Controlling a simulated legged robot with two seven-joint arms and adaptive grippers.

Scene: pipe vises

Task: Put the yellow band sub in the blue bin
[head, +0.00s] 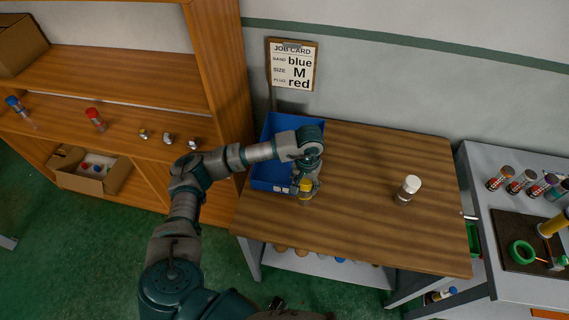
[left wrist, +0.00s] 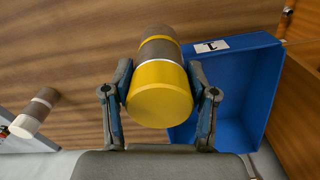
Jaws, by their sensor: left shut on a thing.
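The yellow band sub (left wrist: 160,88) is a grey cylinder with a yellow end, a white ring and a yellow band. My left gripper (left wrist: 158,100) is shut on it, one finger on each side. In the head view the yellow end shows (head: 306,186) under my left gripper (head: 305,180), at the right side of the blue bin. I cannot tell whether the sub touches the table. The blue bin (head: 271,128) stands at the table's left end, partly hidden by my left arm. It also shows right of the sub in the left wrist view (left wrist: 262,85), with a white label. My right gripper is not in view.
A white-capped cylinder (head: 408,189) stands on the wooden table (head: 345,225), whose middle is clear. A wooden shelf (head: 220,75) is at the left, a grey bench (head: 490,160) with several banded cylinders at the right. A job card (head: 292,64) hangs behind.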

